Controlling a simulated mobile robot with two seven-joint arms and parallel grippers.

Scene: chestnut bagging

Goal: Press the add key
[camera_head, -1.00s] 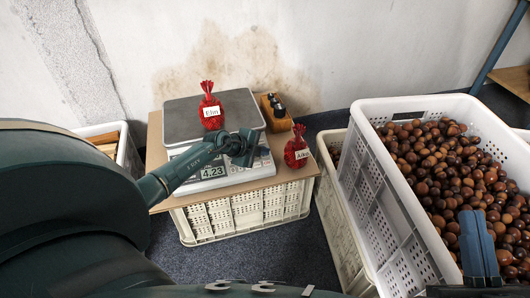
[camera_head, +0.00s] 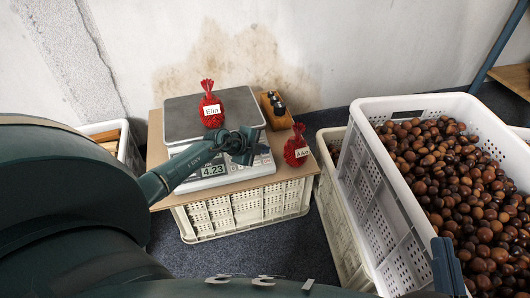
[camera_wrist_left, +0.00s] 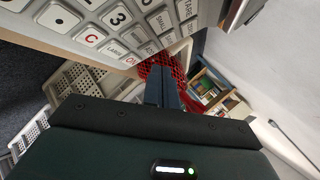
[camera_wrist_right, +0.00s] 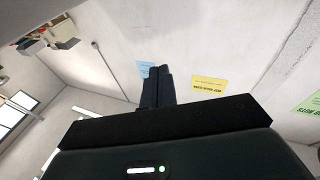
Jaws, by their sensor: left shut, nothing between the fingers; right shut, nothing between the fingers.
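The scale (camera_head: 182,122) stands on a board, its display (camera_head: 213,170) reading 4.23. A red net bag labelled Elm (camera_head: 210,103) sits on its plate. My left gripper (camera_head: 247,150) is shut and empty over the right part of the scale's keypad and hides some keys. In the left wrist view the keypad (camera_wrist_left: 122,30) fills the upper left, with a 3, a red C and small lettered keys. The shut left fingertips (camera_wrist_left: 163,70) show below the keys; I cannot tell whether they touch one. My right gripper (camera_head: 444,248) is shut and empty.
A second red bag (camera_head: 296,150) stands at the board's right edge, close to my left gripper. A wooden block with dark-topped items (camera_head: 275,110) is beside the scale. A white crate (camera_head: 395,225) of chestnuts (camera_head: 455,180) is at the right, beneath my right gripper.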

